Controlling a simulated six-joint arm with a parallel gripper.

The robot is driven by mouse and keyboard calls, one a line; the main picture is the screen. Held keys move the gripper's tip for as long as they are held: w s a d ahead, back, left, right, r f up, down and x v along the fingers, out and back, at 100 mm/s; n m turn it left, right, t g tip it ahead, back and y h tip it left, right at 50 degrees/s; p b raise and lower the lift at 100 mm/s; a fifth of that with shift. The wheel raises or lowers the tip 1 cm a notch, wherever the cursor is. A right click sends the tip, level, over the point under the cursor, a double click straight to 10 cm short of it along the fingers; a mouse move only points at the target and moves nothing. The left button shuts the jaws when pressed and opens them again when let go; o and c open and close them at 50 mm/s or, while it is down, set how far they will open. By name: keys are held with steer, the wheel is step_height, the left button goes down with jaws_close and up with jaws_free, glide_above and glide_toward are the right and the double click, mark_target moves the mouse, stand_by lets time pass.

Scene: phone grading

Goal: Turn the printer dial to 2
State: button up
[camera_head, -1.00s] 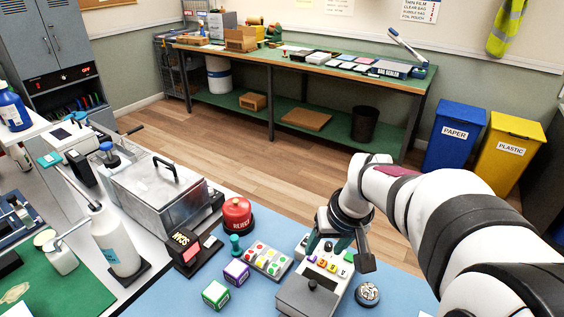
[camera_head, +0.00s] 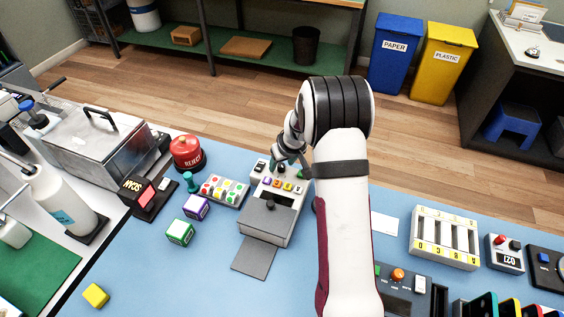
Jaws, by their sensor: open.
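A white and grey machine (camera_head: 268,215), which looks like the printer, stands on the blue mat left of my arm. It has a row of coloured buttons (camera_head: 284,184) near its back and a small black knob (camera_head: 270,203) on its grey cover. I cannot tell whether this knob is the dial, and no number 2 is readable. My gripper (camera_head: 287,166) is over the back end of the machine, behind the coloured buttons. It is open, small in view and partly hidden by my wrist. I cannot tell whether its fingers touch anything.
Right of my arm are a slotted white rack (camera_head: 444,238) and a control box with an orange knob (camera_head: 398,275).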

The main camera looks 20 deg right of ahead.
jaws_close()
stand_by(0.3)
steer(key=shift+m, duration=0.3)
steer(key=m+h, duration=0.1)
steer(key=m, duration=0.2)
steer(key=shift+a+m+h, duration=0.15)
steer(key=shift+m+h, duration=0.15)
steer(key=shift+a+m+g+h, duration=0.1)
steer(key=shift+m+g+h, duration=0.25)
steer(key=shift+m, duration=0.75)
steer(key=shift+m+g+h, duration=0.35)
steer(key=shift+m, duration=0.75)
jaws_free()
